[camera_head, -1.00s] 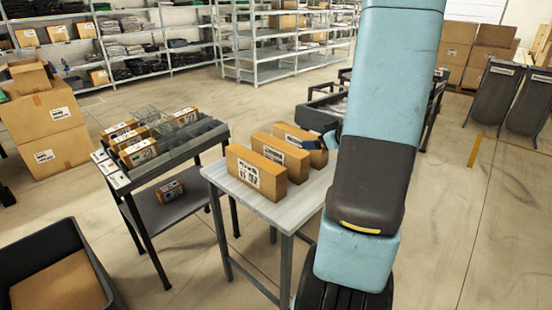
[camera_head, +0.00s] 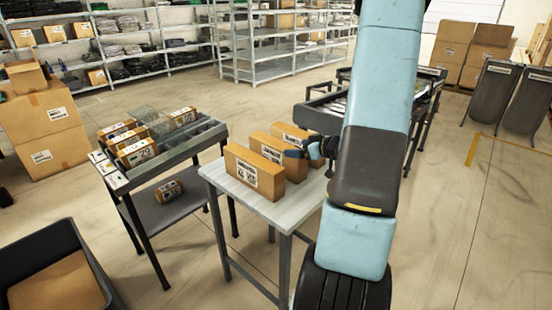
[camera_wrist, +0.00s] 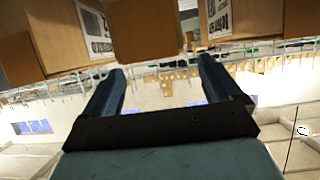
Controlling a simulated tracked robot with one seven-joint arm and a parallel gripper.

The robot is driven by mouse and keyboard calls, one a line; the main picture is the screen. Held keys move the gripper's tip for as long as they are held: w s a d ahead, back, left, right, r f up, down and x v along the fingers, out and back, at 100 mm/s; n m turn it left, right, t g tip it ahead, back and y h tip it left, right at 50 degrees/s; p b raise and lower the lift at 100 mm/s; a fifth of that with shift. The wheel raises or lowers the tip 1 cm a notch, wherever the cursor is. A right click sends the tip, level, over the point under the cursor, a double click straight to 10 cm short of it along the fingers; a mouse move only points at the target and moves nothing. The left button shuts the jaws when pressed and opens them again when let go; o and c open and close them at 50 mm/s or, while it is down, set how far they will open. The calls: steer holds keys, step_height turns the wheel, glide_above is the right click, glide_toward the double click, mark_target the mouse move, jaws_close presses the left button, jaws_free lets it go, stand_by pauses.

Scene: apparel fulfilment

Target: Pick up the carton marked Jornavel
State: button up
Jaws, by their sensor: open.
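Three brown cartons stand in a row on the small light table (camera_head: 283,212): a front carton (camera_head: 240,163), a middle carton (camera_head: 295,162) and a back carton (camera_head: 278,129). Each has a white label; the print is too small for me to tell which says Jornavel. My gripper (camera_head: 302,151) is at the right ends of the middle and back cartons, partly hidden by my arm. In the wrist view my gripper (camera_wrist: 163,75) has its fingers apart with nothing between them. Cartons show beyond the fingertips: one at left (camera_wrist: 45,35), a plain face in the middle (camera_wrist: 140,28) and one at right (camera_wrist: 268,22).
A dark sorting rack (camera_head: 175,150) with several small boxes stands left of the table. A black bin (camera_head: 75,238) is at the lower left. A roller conveyor (camera_head: 322,112) lies behind the table. Stacked cartons (camera_head: 48,120) stand at far left. Floor at right is open.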

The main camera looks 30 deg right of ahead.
mark_target(277, 157)
steer(key=shift+x, duration=2.65)
steer(key=shift+d+f, duration=0.1)
steer(key=shift+d, duration=0.05)
jaws_close()
